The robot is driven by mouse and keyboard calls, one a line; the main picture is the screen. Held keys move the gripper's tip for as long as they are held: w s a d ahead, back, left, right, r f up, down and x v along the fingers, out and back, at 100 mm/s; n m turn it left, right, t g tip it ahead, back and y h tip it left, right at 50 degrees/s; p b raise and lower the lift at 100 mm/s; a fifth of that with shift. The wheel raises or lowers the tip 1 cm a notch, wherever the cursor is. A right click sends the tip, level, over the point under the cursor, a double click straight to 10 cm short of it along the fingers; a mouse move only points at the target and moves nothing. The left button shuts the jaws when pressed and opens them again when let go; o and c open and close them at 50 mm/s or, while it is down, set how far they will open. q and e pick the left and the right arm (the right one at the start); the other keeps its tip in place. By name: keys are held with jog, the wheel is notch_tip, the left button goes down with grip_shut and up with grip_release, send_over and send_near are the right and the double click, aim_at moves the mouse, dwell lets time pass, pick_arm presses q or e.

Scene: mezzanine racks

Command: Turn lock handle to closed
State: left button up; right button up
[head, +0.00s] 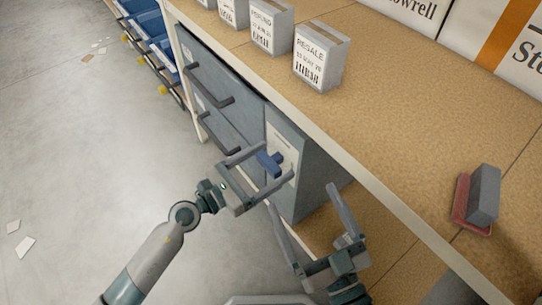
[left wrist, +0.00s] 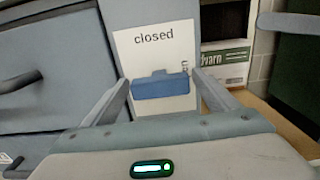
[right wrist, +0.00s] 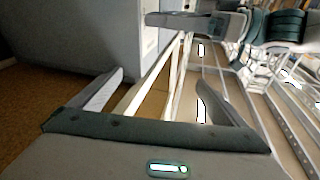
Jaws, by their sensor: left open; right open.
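The blue lock handle (head: 268,164) sits on a pale label plate on the grey cabinet's end panel. In the left wrist view the handle (left wrist: 160,87) shows as a wide bar with a small raised part on its upper edge, below the printed word "closed" (left wrist: 154,38). A second, sideways word at the label's right edge is partly hidden. My left gripper (head: 276,162) is open, with one finger on each side of the handle and visible gaps. My right gripper (head: 302,198) is open and empty, lower and to the right, near the cabinet's bottom.
Grey drawers (head: 222,98) with dark bar handles lie left of the lock. Above is a cork-coloured worktop (head: 400,125) with a pale front edge, white labelled boxes (head: 320,60) and a grey block on a red base (head: 476,197). The floor (head: 80,140) at left is mostly clear.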

pick_arm(q)
jog(key=c, duration=1.1)
jog(key=shift+o, duration=0.2)
